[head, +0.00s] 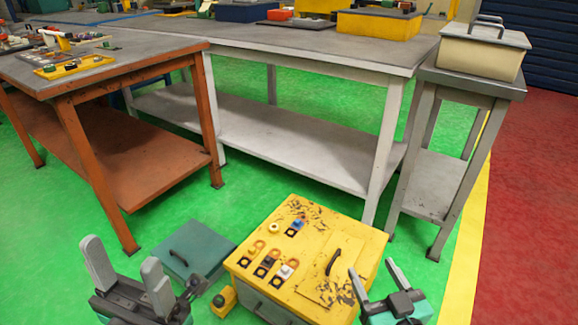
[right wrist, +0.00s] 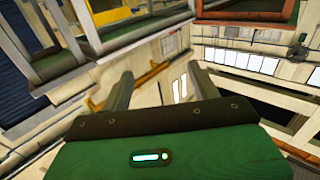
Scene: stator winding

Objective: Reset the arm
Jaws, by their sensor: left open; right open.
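My left gripper (head: 126,272) is at the lower left of the head view, its two grey fingers wide apart with nothing between them. My right gripper (head: 377,282) is at the lower right of the head view, open and empty. In the right wrist view its two fingers (right wrist: 163,84) stand apart with only distant background between them. Both grippers are held in front of the tables and apart from them, touching nothing that I can see.
An orange-legged table (head: 150,55) at the left carries a yellow tray (head: 73,66) and small parts. A long grey table (head: 300,48) behind carries blue and yellow bins. A grey stand (head: 470,83) at right holds a cream box (head: 485,52).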

